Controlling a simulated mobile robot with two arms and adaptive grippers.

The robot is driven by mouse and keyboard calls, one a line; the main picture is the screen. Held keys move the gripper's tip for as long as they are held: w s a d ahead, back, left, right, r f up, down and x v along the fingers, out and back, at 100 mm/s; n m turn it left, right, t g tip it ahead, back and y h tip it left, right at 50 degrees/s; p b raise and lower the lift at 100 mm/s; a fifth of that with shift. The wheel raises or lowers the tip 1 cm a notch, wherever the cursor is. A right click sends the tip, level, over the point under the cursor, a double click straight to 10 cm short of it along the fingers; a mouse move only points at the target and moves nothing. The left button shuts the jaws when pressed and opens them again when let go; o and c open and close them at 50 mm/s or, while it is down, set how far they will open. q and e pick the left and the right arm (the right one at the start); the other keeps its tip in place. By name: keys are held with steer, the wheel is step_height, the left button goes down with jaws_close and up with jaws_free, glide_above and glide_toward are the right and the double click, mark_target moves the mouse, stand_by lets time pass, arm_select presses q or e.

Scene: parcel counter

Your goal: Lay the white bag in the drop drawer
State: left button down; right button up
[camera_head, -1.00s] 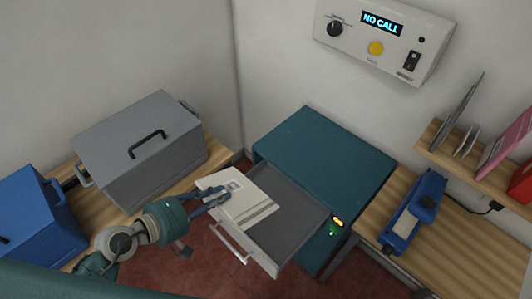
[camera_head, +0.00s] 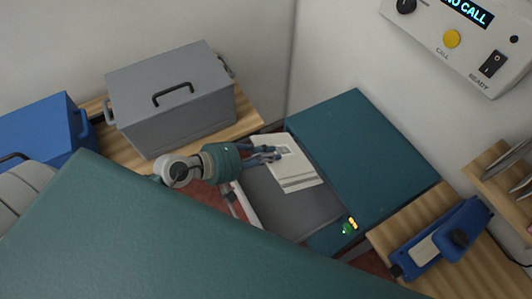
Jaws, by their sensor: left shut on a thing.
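The white bag (camera_head: 289,165) is flat and pale with a label and stripes across its lower part. My left gripper (camera_head: 278,154) is shut on its upper left edge. The bag is over the back part of the open grey drop drawer (camera_head: 290,212), close to the teal cabinet (camera_head: 362,150). I cannot tell whether the bag touches the drawer floor. The drawer's white front, with its handle, is partly hidden by my own body. My right gripper is not in view.
A grey lidded box (camera_head: 172,100) stands on the wooden counter at the left, beside a blue box (camera_head: 45,135). A blue device (camera_head: 440,238) sits on the right counter. A wall panel (camera_head: 470,45) has a yellow button. Small lights (camera_head: 350,226) glow on the cabinet front.

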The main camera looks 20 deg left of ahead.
arm_select(q)
step_height(320, 180, down, 2)
steer(key=shift+b, duration=0.5)
step_height(320, 180, down, 10)
steer(key=b, duration=0.9)
steer(key=shift+w+d+f, duration=0.15)
steer(key=shift+w+d, duration=0.05)
steer(key=shift+w, duration=0.05)
